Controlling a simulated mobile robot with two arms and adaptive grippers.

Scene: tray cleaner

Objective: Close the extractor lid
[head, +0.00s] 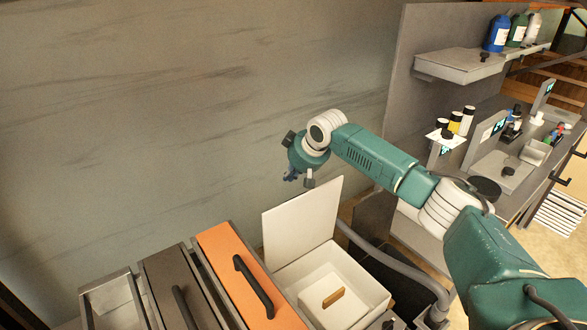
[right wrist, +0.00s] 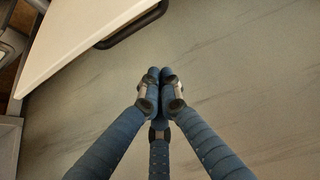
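The extractor is a white open-topped box (head: 365,285) at the lower middle of the head view. Its white lid (head: 300,222) stands raised, nearly upright, at the box's left-back side. A wooden-looking handle piece (head: 333,298) shows inside the box. My right gripper (head: 291,176) is just above and behind the lid's top edge, apart from it as far as I can tell. In the right wrist view its blue fingers (right wrist: 161,75) are drawn together with nothing between them. A pale panel, likely the lid (right wrist: 85,40), fills the upper left there. My left gripper is not in view.
An orange-topped drawer (head: 232,262) with a black handle and a grey drawer (head: 172,285) are left of the box. A grey hose (head: 385,262) curves at its right. A shelf (head: 470,65) with bottles stands at the right. The plain wall is behind.

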